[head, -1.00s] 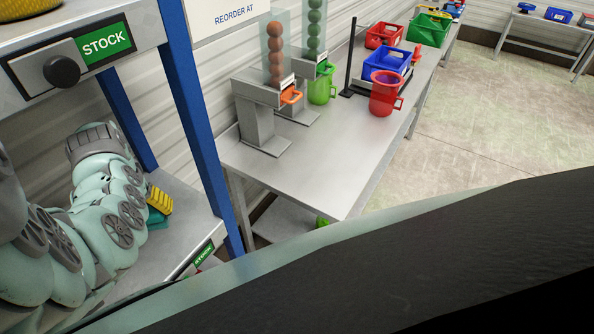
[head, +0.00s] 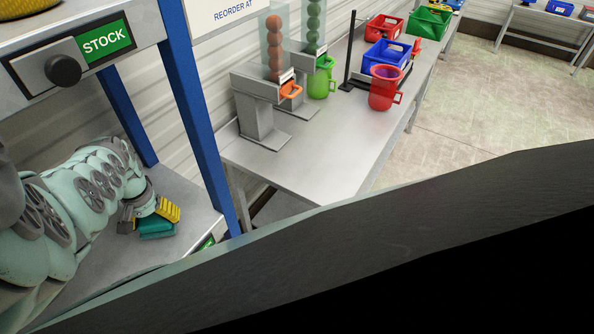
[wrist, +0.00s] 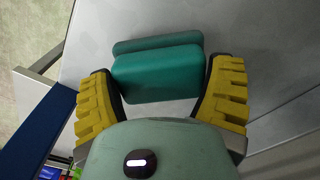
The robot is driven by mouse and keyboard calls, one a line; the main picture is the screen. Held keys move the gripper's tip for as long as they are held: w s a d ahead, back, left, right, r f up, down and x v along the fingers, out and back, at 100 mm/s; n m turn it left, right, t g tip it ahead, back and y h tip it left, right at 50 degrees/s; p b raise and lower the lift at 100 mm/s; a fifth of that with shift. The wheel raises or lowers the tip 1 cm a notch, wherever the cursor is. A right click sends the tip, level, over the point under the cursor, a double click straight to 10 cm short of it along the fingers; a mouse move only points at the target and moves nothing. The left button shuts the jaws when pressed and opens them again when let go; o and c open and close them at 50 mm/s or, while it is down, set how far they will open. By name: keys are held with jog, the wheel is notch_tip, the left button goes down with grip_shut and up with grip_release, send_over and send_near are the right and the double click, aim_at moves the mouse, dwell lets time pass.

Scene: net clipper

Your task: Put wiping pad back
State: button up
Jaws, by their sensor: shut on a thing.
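The teal wiping pad (head: 157,229) is at the lower shelf of the blue-posted rack, at lower left in the head view. The wrist view shows it as a teal block (wrist: 160,75) with a darker strip along its far side. My gripper (wrist: 164,92) has ribbed yellow fingers and is shut on the pad, one finger at each side. In the head view the gripper (head: 155,212) is at the pad, with one yellow finger clear. I cannot tell whether the pad rests on the shelf or is just above it.
The grey shelf (head: 188,190) has bare room behind the pad. A blue post (head: 190,110) stands close on the right. Beyond it is a metal table (head: 310,160) with dispensers, a green jug (head: 321,82), a red jug (head: 384,90) and bins.

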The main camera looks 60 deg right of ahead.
jog(key=shift+s+f, duration=0.1)
jog(key=shift+f, duration=0.55)
jog(key=o, duration=1)
jog(key=shift+r, duration=0.1)
